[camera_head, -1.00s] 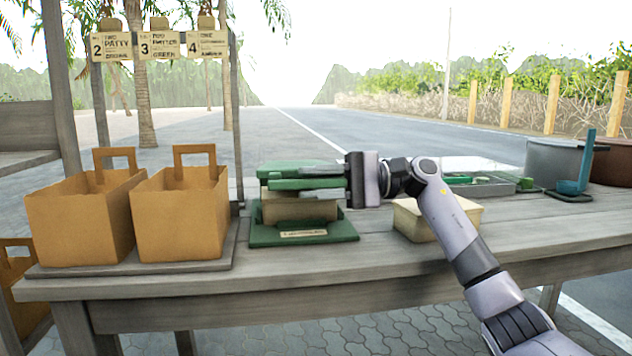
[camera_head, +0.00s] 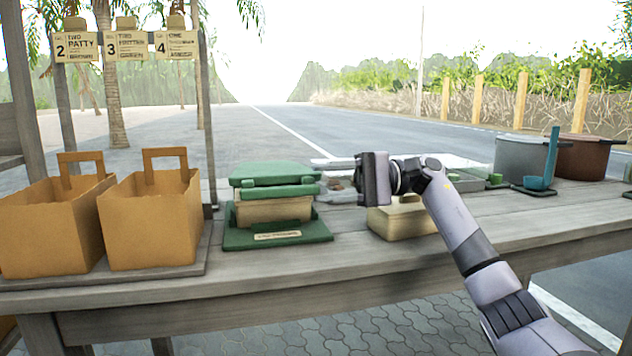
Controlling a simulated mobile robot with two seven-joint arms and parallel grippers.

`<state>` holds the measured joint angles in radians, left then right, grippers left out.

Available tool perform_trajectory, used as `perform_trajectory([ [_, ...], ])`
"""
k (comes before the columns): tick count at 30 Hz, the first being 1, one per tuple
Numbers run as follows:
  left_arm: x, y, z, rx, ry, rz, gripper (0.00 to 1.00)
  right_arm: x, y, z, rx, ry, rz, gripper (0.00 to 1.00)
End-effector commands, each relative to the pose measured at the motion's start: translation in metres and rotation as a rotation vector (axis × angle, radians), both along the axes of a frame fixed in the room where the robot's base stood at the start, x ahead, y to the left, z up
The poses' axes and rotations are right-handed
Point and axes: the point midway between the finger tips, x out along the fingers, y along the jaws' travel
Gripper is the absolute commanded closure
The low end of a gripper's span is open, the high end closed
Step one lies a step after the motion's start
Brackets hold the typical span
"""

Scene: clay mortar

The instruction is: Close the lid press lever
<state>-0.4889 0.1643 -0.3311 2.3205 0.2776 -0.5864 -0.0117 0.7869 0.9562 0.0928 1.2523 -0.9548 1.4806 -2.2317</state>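The green lid press (camera_head: 277,235) stands on the wooden table, left of centre. A beige box (camera_head: 273,210) sits in it, under its green top. A green bar, which looks like the lever (camera_head: 275,181), lies about level across the front of the top. My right gripper (camera_head: 359,180) is to the right of the press, at about the height of its top, with a visible gap between them. Its fingers are foreshortened, so their opening is unclear. My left gripper is out of view.
Two orange-brown carriers (camera_head: 150,225) stand on a board at the left. Another beige box (camera_head: 400,222) sits below my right arm. Grey trays (camera_head: 340,190) lie behind.

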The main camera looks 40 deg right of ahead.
Motion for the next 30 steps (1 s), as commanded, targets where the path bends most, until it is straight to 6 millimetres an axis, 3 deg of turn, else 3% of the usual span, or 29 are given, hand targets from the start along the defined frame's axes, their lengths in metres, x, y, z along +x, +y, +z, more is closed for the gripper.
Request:
perform_trajectory([
  [10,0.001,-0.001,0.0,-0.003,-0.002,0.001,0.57,-0.002,-0.004,0.0,0.0,-0.001,-0.001,0.57],
  [30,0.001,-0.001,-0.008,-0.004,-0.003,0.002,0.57,-0.024,-0.045,0.0,0.0,0.0,-0.002,0.57],
])
